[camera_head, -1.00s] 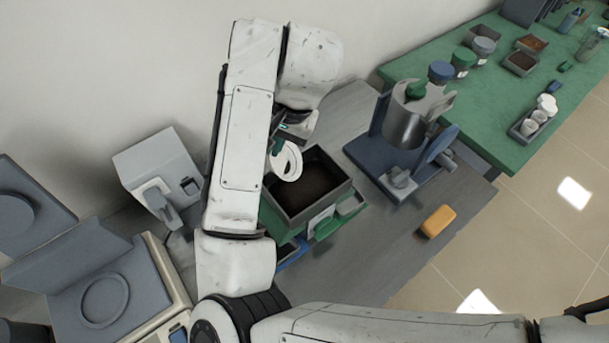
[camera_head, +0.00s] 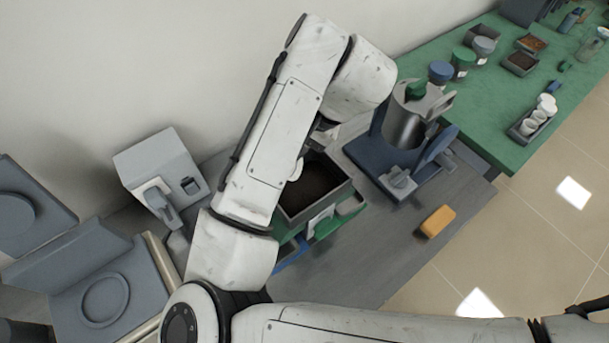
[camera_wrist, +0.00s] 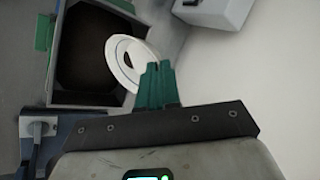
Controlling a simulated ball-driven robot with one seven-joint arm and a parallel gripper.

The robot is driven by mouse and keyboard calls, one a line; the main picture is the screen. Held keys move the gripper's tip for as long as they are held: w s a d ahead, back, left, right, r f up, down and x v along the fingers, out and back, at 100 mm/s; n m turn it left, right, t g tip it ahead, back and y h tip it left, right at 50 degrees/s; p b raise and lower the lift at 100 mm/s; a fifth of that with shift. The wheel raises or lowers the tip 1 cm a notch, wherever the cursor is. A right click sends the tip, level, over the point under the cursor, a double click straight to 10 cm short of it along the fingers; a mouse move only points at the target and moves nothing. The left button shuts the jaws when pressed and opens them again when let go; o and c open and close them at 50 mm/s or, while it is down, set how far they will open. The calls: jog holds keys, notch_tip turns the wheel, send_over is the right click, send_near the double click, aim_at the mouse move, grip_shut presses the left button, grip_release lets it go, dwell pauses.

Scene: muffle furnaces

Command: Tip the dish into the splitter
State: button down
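The splitter has a grey, square, open-topped hopper (camera_head: 290,213) with a dark brown inside, on a green body. It stands on the grey bench, and its hopper (camera_wrist: 54,65) also shows at the left of the wrist view. The white round dish (camera_wrist: 117,62) is at the hopper's edge in the wrist view, tilted. Only a sliver of the dish (camera_head: 297,171) shows beside my arm in the head view. My gripper (camera_wrist: 157,82) has its green fingers close together on the dish's rim. I cannot tell whether anything is left in the dish.
A blue stand with a metal cylinder (camera_head: 404,125) is close on the right. A yellow-orange block (camera_head: 437,221) lies near the bench's front edge. A grey box-shaped device (camera_head: 158,165) stands at the left. A green table (camera_head: 490,120) holds jars and trays.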

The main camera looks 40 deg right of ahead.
dwell(0.3)
jog(key=shift+s+d+r+t+y, duration=0.2)
jog(key=shift+s+d+t+y, duration=0.2)
jog(key=shift+s+t+y, duration=0.15)
jog(key=shift+s+d+t+y, duration=0.4)
jog(key=shift+s+t+y, duration=0.05)
jog(key=shift+t, duration=0.2)
jog(key=shift+s+d+t+y, duration=0.4)
jog(key=shift+s+t+y, duration=0.1)
jog(key=shift+t, duration=0.1)
dwell(0.3)
